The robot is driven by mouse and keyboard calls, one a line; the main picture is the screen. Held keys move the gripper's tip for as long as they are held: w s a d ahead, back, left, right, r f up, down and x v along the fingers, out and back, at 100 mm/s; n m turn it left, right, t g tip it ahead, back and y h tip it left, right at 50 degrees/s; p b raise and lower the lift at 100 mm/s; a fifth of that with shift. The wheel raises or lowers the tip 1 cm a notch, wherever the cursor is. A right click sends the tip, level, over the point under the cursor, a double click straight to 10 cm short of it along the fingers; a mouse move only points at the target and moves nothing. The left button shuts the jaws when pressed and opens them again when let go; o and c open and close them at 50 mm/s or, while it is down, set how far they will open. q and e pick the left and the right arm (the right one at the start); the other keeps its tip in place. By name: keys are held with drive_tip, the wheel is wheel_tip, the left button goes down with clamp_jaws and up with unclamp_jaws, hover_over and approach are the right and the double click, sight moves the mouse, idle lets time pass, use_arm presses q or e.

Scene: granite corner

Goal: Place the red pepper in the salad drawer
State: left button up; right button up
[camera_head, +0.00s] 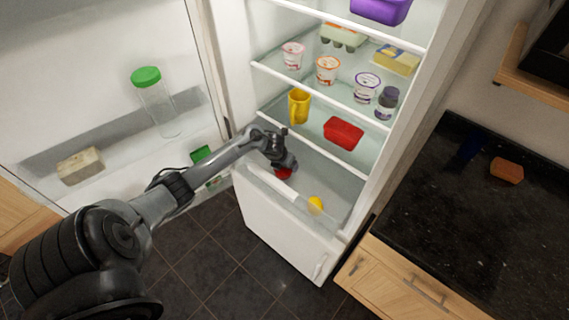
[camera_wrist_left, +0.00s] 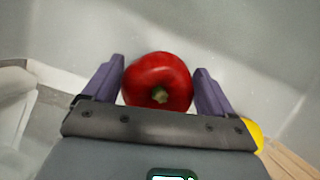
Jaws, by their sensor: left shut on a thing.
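The red pepper (camera_wrist_left: 158,80) sits between the two fingers of my left gripper (camera_wrist_left: 159,88), which is shut on it, stem toward the wrist camera. In the head view my left gripper (camera_head: 284,168) reaches into the lower fridge, and the pepper (camera_head: 284,174) shows just below it, partly hidden by the gripper. The salad drawer (camera_head: 270,188) is at the bottom of the fridge, pulled open. The pepper is over or inside its left part; I cannot tell whether it touches the drawer floor. My right gripper is not in view.
A yellow round item (camera_head: 316,205) lies in the drawer, right of the pepper. Above are a yellow mug (camera_head: 299,106) and a red container (camera_head: 343,133) on the lowest glass shelf. The open fridge door (camera_head: 105,120) is on the left. A black counter (camera_head: 480,220) stands right.

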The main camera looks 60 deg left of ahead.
use_arm(q)
drive_tip(key=o, duration=0.9)
drive_tip(key=shift+r, duration=0.1)
drive_tip(key=p+v, duration=0.1)
drive_tip(key=v, duration=0.9)
drive_tip(key=shift+s+r+p, duration=0.15)
drive_tip(key=shift+r+p, duration=0.2)
drive_tip(key=shift+r, duration=0.05)
drive_tip(key=shift+s+d+r, duration=0.2)
drive_tip(key=shift+s+r, duration=0.05)
drive_tip(key=shift+r, duration=0.2)
drive_tip(key=shift+r, duration=0.1)
